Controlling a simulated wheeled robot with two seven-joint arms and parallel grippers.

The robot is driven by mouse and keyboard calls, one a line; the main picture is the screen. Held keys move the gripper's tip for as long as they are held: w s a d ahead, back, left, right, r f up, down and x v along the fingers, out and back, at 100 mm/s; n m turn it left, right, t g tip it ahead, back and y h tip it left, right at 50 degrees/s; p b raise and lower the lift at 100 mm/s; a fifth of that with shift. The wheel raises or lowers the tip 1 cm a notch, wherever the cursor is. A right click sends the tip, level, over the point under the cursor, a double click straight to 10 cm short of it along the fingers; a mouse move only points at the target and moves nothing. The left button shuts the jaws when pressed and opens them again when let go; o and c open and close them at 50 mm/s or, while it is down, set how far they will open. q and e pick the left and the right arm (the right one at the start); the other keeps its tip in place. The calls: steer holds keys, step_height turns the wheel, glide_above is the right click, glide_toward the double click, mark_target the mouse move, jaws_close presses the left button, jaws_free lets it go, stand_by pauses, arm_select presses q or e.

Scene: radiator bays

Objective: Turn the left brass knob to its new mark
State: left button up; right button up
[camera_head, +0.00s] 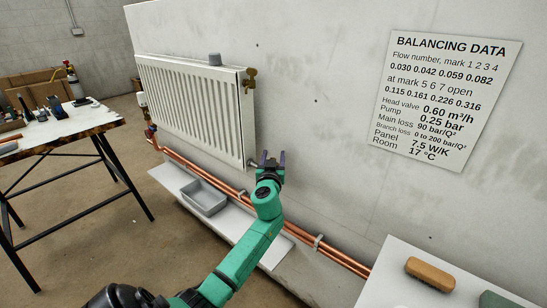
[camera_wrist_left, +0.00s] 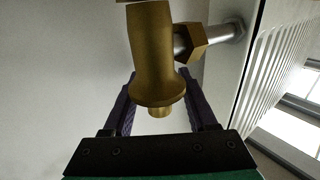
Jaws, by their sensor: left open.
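A brass fitting (camera_head: 249,78) sits at the upper right end of the white radiator (camera_head: 195,100). My left gripper (camera_head: 272,157) is open, pointing up beside the radiator's lower right corner, below that fitting. In the left wrist view a bell-shaped brass piece (camera_wrist_left: 152,55) stands ahead of the gripper, its lower end over the gap between the open jaws. A brass nut (camera_wrist_left: 191,42) and a steel stub join it to the radiator side. I cannot tell whether a jaw touches it. No mark shows on it. My right gripper is not in view.
Copper pipes (camera_head: 330,254) run along the wall's foot, by a pale ledge with a grey tray (camera_head: 203,197). A grey cylinder (camera_head: 214,59) stands on the radiator. A data sheet (camera_head: 445,100) hangs right. A brush (camera_head: 430,273) lies on a white surface; a workbench (camera_head: 50,131) stands left.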

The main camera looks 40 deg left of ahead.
arm_select(q)
jaws_close()
steer(key=shift+d+h, duration=0.15)
steer(key=shift+h, duration=0.15)
